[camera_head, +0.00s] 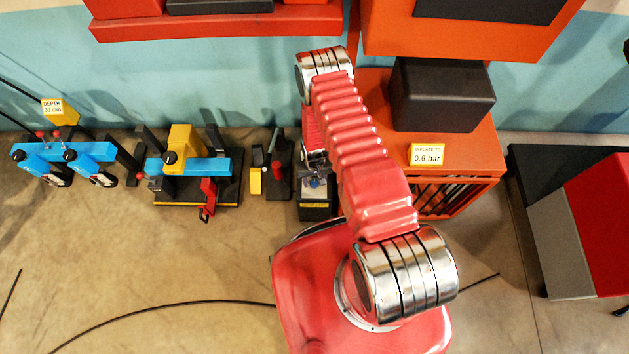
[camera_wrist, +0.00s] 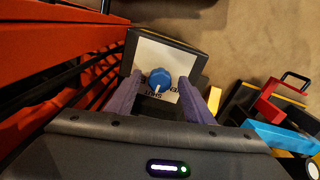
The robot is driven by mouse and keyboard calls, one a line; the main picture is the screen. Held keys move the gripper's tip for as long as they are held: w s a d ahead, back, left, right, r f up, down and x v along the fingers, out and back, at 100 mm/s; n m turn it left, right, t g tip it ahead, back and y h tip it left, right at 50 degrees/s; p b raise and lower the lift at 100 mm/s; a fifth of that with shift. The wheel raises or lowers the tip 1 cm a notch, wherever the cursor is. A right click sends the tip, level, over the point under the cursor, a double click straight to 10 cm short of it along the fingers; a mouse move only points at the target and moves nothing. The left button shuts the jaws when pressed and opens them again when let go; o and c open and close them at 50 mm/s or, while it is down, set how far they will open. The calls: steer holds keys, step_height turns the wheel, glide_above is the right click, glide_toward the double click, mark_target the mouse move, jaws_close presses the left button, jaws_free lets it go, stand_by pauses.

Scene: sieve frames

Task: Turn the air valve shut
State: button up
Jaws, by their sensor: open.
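The air valve is a round blue knob (camera_wrist: 158,78) with a white mark, on a pale labelled face of a dark box (camera_wrist: 133,48). The white mark points down in the wrist view; the lettering below it is partly legible. My gripper (camera_wrist: 160,84) is open, with one purple finger on each side of the knob. I cannot tell whether either finger touches it. In the head view the knob (camera_head: 315,182) shows small on the dark box (camera_head: 314,211), just below my gripper (camera_head: 315,165), which is partly hidden by my arm.
An orange slatted cabinet (camera_head: 468,190) with a "0.6 bar" sign (camera_head: 427,154) stands right of the box. Left are a small stand with a red knob (camera_head: 277,170) and a blue-and-yellow clamp rig (camera_head: 185,160). A black cable (camera_head: 170,305) crosses the open floor.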

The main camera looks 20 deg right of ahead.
mark_target(315, 183)
steer(key=shift+c, duration=0.2)
steer(key=c, duration=1)
steer(key=shift+n, duration=0.3)
steer(key=o, duration=1)
steer(key=shift+o, duration=0.2)
steer(key=shift+r, duration=0.1)
step_height(315, 183, up, 14)
steer(key=shift+f, duration=0.25)
